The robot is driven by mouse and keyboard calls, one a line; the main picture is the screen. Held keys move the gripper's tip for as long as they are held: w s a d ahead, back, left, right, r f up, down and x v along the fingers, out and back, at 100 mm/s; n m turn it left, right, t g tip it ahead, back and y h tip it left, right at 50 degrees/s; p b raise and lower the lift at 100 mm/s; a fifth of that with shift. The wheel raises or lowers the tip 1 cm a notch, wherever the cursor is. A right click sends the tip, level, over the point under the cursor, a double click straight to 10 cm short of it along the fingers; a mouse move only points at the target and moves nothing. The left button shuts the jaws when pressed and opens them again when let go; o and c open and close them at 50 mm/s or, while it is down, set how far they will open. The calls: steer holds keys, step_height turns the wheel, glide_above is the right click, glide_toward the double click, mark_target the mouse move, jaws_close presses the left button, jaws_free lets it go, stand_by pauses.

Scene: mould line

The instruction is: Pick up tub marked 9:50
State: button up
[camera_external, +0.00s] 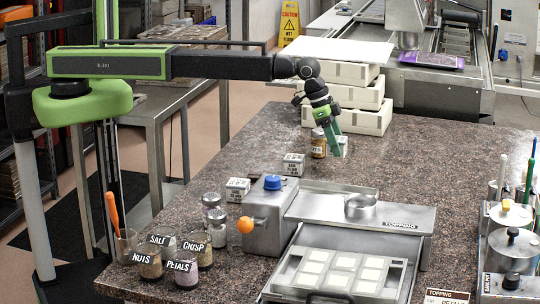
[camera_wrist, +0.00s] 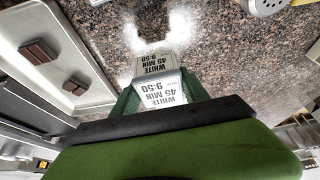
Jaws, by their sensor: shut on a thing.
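The tub marked 9:50 (camera_wrist: 158,92) is a small white tub whose label reads WHITE 45 MIN 9:50. It sits between the green fingers of my gripper (camera_wrist: 162,88) in the wrist view. My gripper (camera_external: 334,142) is shut on it and points down near the far end of the stone counter in the external view. There the tub (camera_external: 343,146) shows only partly, with a finger in front of it. I cannot tell whether it touches the counter. Two similar white tubs stand nearer, one in the middle (camera_external: 293,164) and one further left (camera_external: 238,189).
An amber jar (camera_external: 318,144) stands just left of my gripper. Stacked white trays (camera_external: 352,98) rise behind it; brown pieces lie in a tray (camera_wrist: 85,98) in the wrist view. A metal topping station (camera_external: 330,205) fills the front. The counter right of my gripper is clear.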

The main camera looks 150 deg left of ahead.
steer(key=w+d+r+p, duration=0.2)
steer(key=d+r+p, duration=0.1)
steer(key=d, duration=0.4)
steer(key=shift+w+d+r+p, duration=0.2)
steer(key=shift+d+r+p, duration=0.15)
steer(key=shift+r, duration=0.55)
